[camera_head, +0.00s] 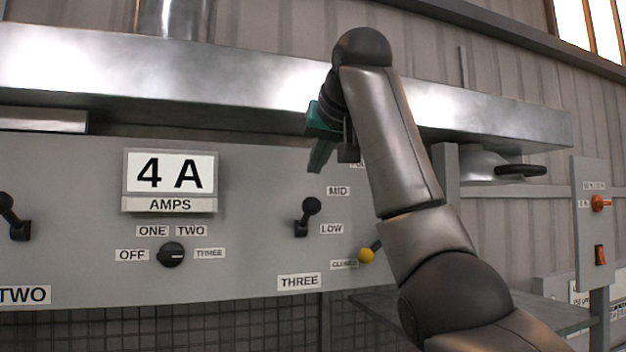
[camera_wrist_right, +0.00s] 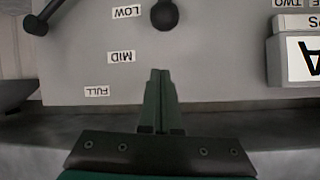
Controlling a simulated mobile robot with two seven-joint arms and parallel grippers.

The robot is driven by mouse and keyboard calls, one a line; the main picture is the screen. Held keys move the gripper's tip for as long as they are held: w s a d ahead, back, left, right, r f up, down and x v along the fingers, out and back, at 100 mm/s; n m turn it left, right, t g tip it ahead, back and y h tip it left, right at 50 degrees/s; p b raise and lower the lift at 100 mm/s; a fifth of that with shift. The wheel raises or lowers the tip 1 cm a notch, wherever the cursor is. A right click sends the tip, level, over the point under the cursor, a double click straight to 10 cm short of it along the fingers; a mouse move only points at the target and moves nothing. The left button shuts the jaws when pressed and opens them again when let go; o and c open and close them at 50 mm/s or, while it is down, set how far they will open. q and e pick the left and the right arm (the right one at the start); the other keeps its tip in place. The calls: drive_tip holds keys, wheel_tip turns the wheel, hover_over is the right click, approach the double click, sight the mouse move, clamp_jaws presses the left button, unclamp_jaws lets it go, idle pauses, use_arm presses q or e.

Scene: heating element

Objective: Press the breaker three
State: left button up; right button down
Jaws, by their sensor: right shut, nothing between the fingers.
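Breaker three is a black lever with a round knob (camera_head: 309,206) on the grey panel, above the THREE label (camera_head: 299,282). Its knob sits beside and slightly above the LOW label (camera_head: 331,229), below MID. My right gripper (camera_head: 317,168) is in front of the panel, above the knob and apart from it, its teal fingers pointing down. In the right wrist view, which is upside down, the fingers (camera_wrist_right: 159,74) are together and empty, and the knob (camera_wrist_right: 165,14) lies beyond their tips. My left gripper is out of view.
A 4 A AMPS display (camera_head: 170,181) and a selector dial (camera_head: 171,254) are left of the lever. A yellow knob (camera_head: 367,255) is at lower right, near my arm. A metal beam (camera_head: 230,85) crosses above the panel. Another black lever (camera_head: 13,217) is at far left.

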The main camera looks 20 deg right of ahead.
sight(308, 214)
drive_tip(key=x, duration=0.2)
drive_tip(key=p+x, duration=0.1)
drive_tip(key=x, duration=0.1)
drive_tip(key=shift+s+f, duration=0.2)
drive_tip(key=shift+f, duration=0.05)
drive_tip(key=shift+s+a+f, duration=0.15)
drive_tip(key=shift+s+f, duration=0.25)
drive_tip(key=shift+s, duration=0.2)
drive_tip(key=shift+s+a+f, duration=0.2)
drive_tip(key=shift+s+f, duration=0.5)
drive_tip(key=shift+s, duration=0.05)
